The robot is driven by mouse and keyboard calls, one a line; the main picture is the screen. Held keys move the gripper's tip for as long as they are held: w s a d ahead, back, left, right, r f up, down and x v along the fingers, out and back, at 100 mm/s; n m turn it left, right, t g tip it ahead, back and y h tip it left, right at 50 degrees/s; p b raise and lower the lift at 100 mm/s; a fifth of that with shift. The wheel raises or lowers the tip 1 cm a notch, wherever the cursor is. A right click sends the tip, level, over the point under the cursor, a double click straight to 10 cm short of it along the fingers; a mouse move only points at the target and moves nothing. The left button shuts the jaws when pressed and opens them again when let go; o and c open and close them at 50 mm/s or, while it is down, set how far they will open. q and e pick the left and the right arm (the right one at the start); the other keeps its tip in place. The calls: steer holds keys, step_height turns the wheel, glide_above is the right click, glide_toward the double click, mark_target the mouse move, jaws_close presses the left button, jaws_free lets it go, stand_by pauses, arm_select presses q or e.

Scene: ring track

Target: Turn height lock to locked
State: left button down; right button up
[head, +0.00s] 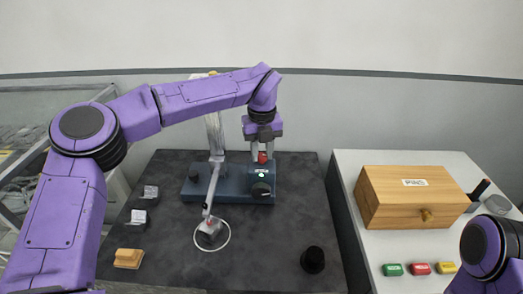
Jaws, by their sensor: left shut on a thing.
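A dark blue-grey device (232,184) stands on the dark table mat, with a pale upright post and a jointed arm that reaches down to a ring (229,240). On its right block sits a small red knob (263,158), and a black dial (261,190) is on the front below it. My left gripper (262,154) points down from above at the right block. Its two pale fingers are shut on the red knob. Which way the knob is turned is too small to tell. Only a part of my right arm shows at the lower right; its gripper is out of view.
A wooden box (380,200) stands on the white side table at right, with green (392,269), red (420,268) and yellow blocks in front. A black round object (313,260), a wooden block (129,258) and small clear pieces (138,217) lie on the mat.

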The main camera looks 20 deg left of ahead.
mark_target(262, 155)
arm_select(q)
steer(key=shift+w+r, duration=0.1)
steer(key=shift+r, duration=0.1)
steer(key=c, duration=0.8)
jaws_free()
steer(key=shift+f, duration=0.1)
step_height(262, 155, up, 11)
steer(key=shift+f+b, duration=0.2)
steer(key=shift+b, duration=0.2)
steer(key=shift+r, duration=0.1)
